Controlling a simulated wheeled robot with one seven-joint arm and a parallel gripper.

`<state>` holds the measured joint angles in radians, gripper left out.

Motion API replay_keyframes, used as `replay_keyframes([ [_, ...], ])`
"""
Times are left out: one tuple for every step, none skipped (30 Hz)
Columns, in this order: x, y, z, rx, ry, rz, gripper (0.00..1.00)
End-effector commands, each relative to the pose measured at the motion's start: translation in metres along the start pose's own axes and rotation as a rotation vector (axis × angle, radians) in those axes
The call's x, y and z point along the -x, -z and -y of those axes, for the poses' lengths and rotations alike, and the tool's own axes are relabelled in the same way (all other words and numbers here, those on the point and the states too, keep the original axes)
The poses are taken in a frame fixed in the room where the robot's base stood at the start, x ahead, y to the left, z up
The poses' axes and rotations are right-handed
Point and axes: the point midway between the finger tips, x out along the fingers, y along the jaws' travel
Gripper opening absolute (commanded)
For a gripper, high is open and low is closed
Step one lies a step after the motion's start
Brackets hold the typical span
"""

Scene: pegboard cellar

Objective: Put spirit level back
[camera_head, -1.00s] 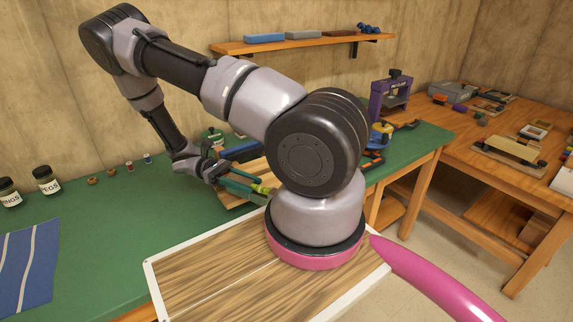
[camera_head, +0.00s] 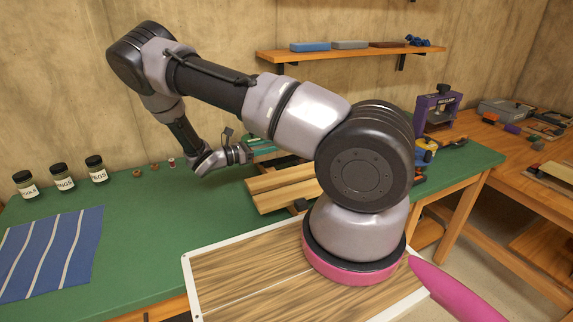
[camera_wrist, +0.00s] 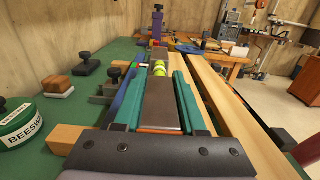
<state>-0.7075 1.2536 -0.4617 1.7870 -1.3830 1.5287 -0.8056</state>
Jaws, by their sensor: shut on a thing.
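The spirit level (camera_wrist: 161,98) is a dark grey bar with yellow-green vials, seen end-on in the wrist view. My gripper (camera_wrist: 158,85) has long teal fingers, one along each side of the bar, and is shut on it. In the head view my gripper (camera_head: 264,146) is over the back of the green bench, behind the pale wooden boards (camera_head: 283,187). The level is hard to make out there, partly hidden by my fingers and arm. The boards also show right of my gripper in the wrist view (camera_wrist: 232,105).
Labelled jars (camera_head: 61,177) and a striped blue cloth (camera_head: 50,250) are at the bench's left. A wall shelf (camera_head: 350,52) hangs above. A purple press (camera_head: 436,112) stands at the right.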

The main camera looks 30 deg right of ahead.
Motion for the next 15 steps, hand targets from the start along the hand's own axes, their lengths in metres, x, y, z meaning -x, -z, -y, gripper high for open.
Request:
replay_keyframes([
  [-0.001, 0.008, 0.001, 0.002, 0.001, 0.001, 0.0],
  [0.0, 0.012, 0.0, 0.002, 0.001, 0.0, 0.0],
  [0.0, 0.016, 0.0, 0.001, 0.001, 0.0, 0.0],
  [0.0, 0.018, 0.0, 0.001, 0.001, 0.0, 0.0],
  [0.0, 0.02, 0.0, 0.001, 0.001, 0.0, 0.0],
  [0.0, 0.022, 0.0, 0.0, 0.001, 0.0, 0.0],
  [0.0, 0.024, 0.0, 0.0, 0.002, 0.0, 0.0],
  [0.0, 0.027, 0.001, 0.0, 0.002, 0.0, 0.0],
  [-0.001, 0.032, 0.001, 0.0, 0.003, 0.001, 0.0],
  [-0.001, 0.036, 0.001, 0.0, 0.003, 0.001, 0.0],
  [0.0, 0.041, 0.001, 0.0, 0.002, 0.001, 0.0],
  [0.0, 0.047, 0.001, 0.001, 0.002, 0.001, 0.0],
  [0.0, 0.052, 0.001, 0.001, 0.002, 0.001, 0.0],
  [0.0, 0.055, 0.001, 0.001, 0.002, 0.001, 0.0],
  [0.0, 0.057, 0.001, 0.0, 0.002, 0.0, 0.0],
])
